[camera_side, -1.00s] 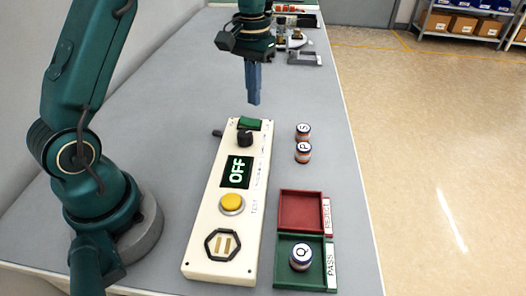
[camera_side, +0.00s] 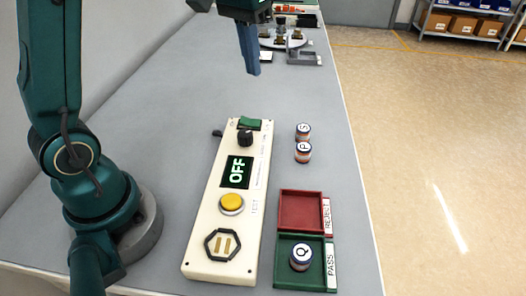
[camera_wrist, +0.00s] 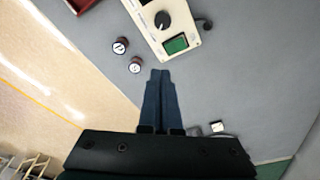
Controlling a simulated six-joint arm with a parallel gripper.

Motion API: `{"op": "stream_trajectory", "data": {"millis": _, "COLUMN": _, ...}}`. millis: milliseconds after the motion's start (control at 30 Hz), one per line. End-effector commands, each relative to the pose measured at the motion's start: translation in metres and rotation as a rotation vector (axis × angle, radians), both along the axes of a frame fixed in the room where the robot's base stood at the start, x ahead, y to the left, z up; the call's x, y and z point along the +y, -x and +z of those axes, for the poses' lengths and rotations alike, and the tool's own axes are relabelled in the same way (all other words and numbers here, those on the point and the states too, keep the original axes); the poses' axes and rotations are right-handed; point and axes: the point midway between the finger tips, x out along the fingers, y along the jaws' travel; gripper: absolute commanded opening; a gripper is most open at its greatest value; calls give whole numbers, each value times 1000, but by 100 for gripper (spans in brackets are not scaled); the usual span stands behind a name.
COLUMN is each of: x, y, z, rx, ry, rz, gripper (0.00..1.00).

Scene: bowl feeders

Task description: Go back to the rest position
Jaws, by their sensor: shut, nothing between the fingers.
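My gripper (camera_side: 254,72) hangs above the table, past the far end of the white control panel (camera_side: 207,240), with its blue-grey fingers together and nothing between them. In the wrist view the closed fingers (camera_wrist: 161,76) point toward the panel's end with the black knob (camera_wrist: 163,20) and green switch (camera_wrist: 176,44). The gripper touches nothing. The panel's display (camera_side: 237,172) reads OFF. A yellow button (camera_side: 232,203) sits below it.
Two jars, S (camera_side: 303,131) and P (camera_side: 303,152), stand right of the panel. The red REJECT tray (camera_side: 300,211) is empty. The green PASS tray (camera_side: 287,279) holds jar Q (camera_side: 301,257). Feeder equipment (camera_side: 284,40) stands at the far end.

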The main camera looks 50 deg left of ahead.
Motion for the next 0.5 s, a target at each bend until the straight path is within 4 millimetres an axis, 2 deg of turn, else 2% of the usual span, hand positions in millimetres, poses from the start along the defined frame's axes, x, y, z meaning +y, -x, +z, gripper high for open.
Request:
{"op": "stream_trajectory", "data": {"millis": 33, "x": -7, "y": 12, "z": 11, "rx": -33, "ry": -6, "rz": -18, "gripper": 0}}
{"op": "stream_trajectory", "data": {"millis": 100, "x": -16, "y": 27, "z": 20, "rx": -72, "ry": -12, "rz": -39, "gripper": 0}}
{"op": "stream_trajectory", "data": {"millis": 233, "x": -29, "y": 57, "z": 29, "rx": -142, "ry": -20, "rz": -77, "gripper": 0}}
{"op": "stream_trajectory", "data": {"millis": 367, "x": -40, "y": 88, "z": 29, "rx": -210, "ry": -26, "rz": -114, "gripper": 0}}
{"op": "stream_trajectory", "data": {"millis": 500, "x": -49, "y": 120, "z": 16, "rx": -276, "ry": -30, "rz": -151, "gripper": 0}}
